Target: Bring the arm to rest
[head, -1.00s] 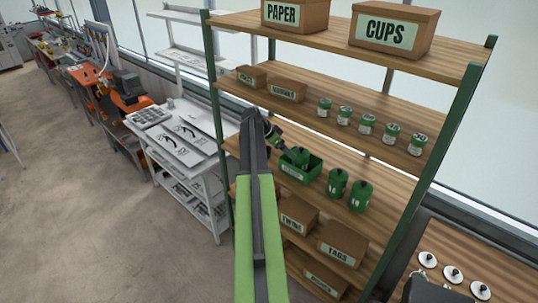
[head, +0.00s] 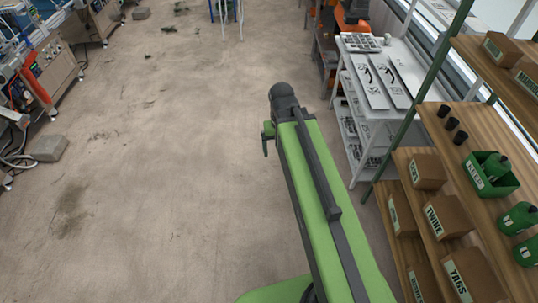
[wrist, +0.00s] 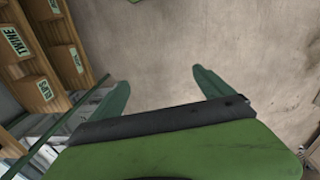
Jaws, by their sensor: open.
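My arm (head: 320,190) reaches out over open floor, with its far end clear of the shelf. My gripper (wrist: 160,85) shows in the wrist view as two green fingers spread wide apart with only floor between them. It is open and empty. In the head view, only a small green and dark part of the hand shows beside the end of the arm; the fingertips cannot be made out clearly.
Machines (head: 65,65) and a grey block (head: 48,148) are at left. The floor between is clear.

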